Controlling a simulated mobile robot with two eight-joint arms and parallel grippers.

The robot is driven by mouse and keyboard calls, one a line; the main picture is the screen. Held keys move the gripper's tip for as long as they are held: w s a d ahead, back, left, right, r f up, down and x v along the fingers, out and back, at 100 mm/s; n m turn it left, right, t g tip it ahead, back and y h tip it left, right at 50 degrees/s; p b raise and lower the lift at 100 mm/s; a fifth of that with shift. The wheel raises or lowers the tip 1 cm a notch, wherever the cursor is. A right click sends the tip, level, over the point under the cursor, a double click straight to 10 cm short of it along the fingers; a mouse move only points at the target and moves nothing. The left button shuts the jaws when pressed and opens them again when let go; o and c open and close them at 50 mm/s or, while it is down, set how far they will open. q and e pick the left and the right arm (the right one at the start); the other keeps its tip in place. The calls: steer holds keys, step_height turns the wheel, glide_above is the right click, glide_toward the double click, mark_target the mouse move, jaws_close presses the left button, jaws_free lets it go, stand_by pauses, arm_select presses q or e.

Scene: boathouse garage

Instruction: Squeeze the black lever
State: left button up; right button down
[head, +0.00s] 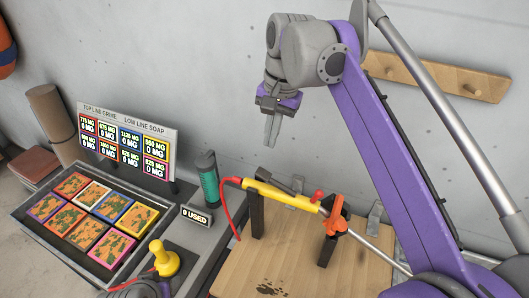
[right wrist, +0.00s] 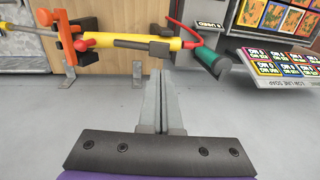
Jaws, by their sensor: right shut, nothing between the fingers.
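The black lever (head: 280,184) lies along the upper side of a yellow tube-shaped sprayer body (head: 292,198). It also shows in the right wrist view, dark against the yellow tube, near the top (right wrist: 143,44). My right gripper (head: 270,142) is shut and empty, its fingers pointing down, above and apart from the lever.
The sprayer rests on dark upright supports (head: 257,215) on a wooden board (head: 285,270). A red hose (head: 227,205) joins its left end; an orange clamp (head: 335,215) is at its right. A green-black cylinder (head: 207,178), a yellow knob (head: 160,260) and a tray (head: 40,238) stand left.

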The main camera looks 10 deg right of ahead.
steer(key=r, duration=0.2)
steer(key=s+d+r, duration=0.1)
steer(key=r, duration=0.1)
stand_by(0.6)
